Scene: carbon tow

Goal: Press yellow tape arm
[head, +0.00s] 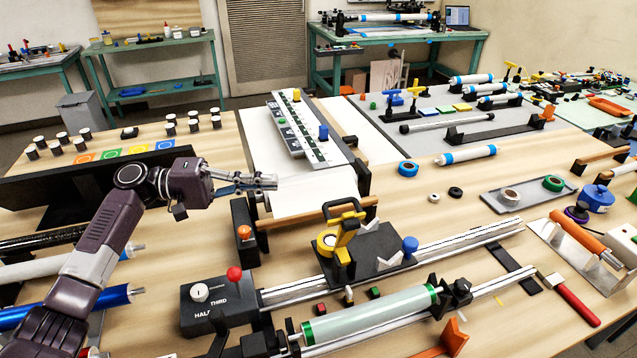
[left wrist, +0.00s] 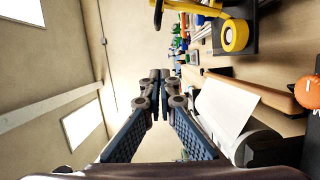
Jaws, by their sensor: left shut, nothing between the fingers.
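The yellow tape arm (head: 345,229) stands upright on a black carriage (head: 375,254) in the middle of the bench, with a dark loop handle on top and a yellow roll at its side. In the left wrist view the arm (left wrist: 190,7) shows at the top, with the yellow roll (left wrist: 235,36) below it. My left gripper (head: 274,182) is shut and empty, above the white sheet, up and to the left of the tape arm and apart from it. Its closed fingertips also show in the left wrist view (left wrist: 160,76). My right gripper is not seen.
A white sheet (head: 315,193) passes near a wooden roller (head: 312,214) in front of my left gripper. A red-knobbed control box (head: 215,300) and a pale green roll (head: 370,315) stand nearer. A blue knob (head: 410,246) sits right of the arm.

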